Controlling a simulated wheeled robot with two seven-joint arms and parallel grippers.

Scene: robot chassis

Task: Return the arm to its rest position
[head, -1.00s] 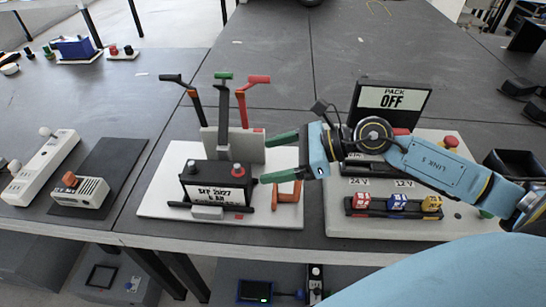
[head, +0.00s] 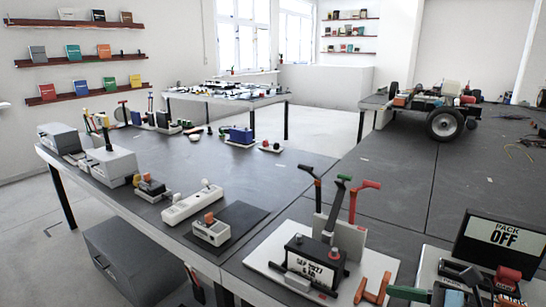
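A green tip (head: 408,293) shows at the bottom edge, just right of an orange stand-like piece (head: 372,290). It looks like a fingertip of my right gripper, apart from the orange piece. The rest of that gripper and its arm are cut off below the picture, so its opening does not show. My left gripper and arm are not in view.
A white board (head: 265,262) carries a black box (head: 315,262) and upright coloured-handled tools (head: 340,205). A "PACK OFF" display (head: 500,240) stands at the right. A wheeled chassis (head: 440,108) is on the far bench. The bench middle (head: 400,190) is clear.

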